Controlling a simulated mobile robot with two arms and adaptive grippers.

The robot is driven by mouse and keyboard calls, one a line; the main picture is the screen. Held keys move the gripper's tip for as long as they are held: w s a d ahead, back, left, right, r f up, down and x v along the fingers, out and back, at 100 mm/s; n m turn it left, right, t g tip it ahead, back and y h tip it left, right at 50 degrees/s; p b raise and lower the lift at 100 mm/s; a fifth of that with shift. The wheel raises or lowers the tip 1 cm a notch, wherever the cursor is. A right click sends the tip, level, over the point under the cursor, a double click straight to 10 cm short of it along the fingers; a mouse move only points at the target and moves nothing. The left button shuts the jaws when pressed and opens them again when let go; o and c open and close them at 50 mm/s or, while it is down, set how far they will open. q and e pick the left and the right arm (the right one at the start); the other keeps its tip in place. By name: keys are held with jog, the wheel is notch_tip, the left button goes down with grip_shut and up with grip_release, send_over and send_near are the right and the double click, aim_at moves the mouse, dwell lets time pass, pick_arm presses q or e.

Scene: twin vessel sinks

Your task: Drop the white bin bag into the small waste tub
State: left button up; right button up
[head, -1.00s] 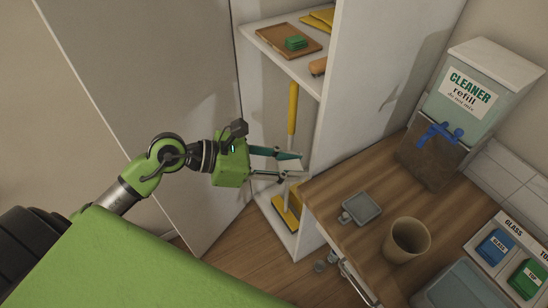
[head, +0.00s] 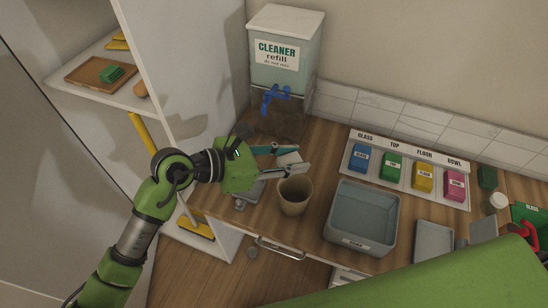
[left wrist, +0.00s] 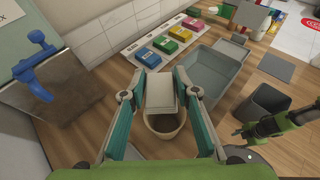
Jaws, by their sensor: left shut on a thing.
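The white bin bag (head: 288,159) is a small pale block between the fingers of my left gripper (head: 302,160). In the left wrist view the bag (left wrist: 160,92) sits between both fingertips. The small waste tub seems to be the round tan tub (head: 295,197) on the wooden counter; it is open at the top. The gripper and bag are above and near the tub's far rim in the head view. In the left wrist view the bag covers part of the tub's mouth (left wrist: 163,123). My right gripper (left wrist: 246,130) shows small at the right there; its jaws are unclear.
A grey basin (head: 360,222) stands right of the tub, with a tray of coloured blocks (head: 405,172) behind. A cleaner dispenser (head: 284,55) with a blue tap stands at the back left. A dark open box (left wrist: 268,104) shows in the left wrist view.

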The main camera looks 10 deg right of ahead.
pick_arm(q)
notch_tip(320, 180, down, 6)
jog(key=b, duration=0.4)
jog(key=shift+r, duration=0.1)
jog(key=o, duration=0.8)
jog(key=shift+o, duration=0.2)
jog(key=v, duration=1.2)
